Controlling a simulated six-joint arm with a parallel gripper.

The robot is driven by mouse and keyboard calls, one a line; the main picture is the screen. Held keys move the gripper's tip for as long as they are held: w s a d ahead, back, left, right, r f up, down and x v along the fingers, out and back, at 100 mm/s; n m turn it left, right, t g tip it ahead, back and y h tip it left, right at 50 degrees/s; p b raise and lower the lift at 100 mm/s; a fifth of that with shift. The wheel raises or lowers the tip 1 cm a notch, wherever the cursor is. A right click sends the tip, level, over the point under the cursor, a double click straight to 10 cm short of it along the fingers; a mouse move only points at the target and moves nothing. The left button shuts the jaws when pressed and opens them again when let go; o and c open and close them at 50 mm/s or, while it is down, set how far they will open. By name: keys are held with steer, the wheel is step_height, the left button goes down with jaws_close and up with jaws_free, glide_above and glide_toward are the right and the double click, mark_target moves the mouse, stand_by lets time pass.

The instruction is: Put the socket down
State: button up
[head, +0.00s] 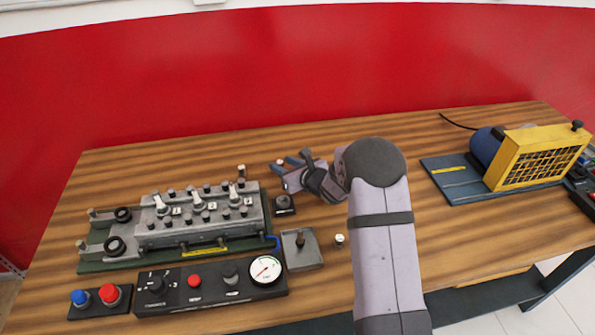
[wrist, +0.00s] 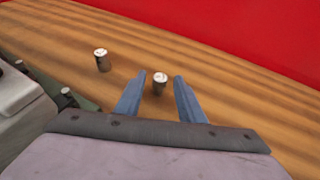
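A small metal socket (wrist: 160,84) with a pale top stands upright on the wooden table, between the blue fingertips of my gripper (wrist: 160,88) in the wrist view. Gaps show on both sides of it, so the fingers are open and not closed on it. A second socket (wrist: 102,60) stands to the left in the wrist view and also shows in the head view (head: 241,171). A third socket (head: 339,240) stands near my arm.
The engine block (head: 200,215) on its green base is left of my gripper. A small black stand (head: 284,205) and a grey tray with a post (head: 315,255) are nearer. A control panel (head: 215,284) lies in front. A yellow-caged motor (head: 540,155) is right. Table behind the gripper is clear.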

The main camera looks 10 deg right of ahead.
steer(key=b+v, duration=0.2)
steer(key=v, duration=0.9)
steer(key=shift+s+d, duration=0.15)
steer(key=shift+s, duration=0.05)
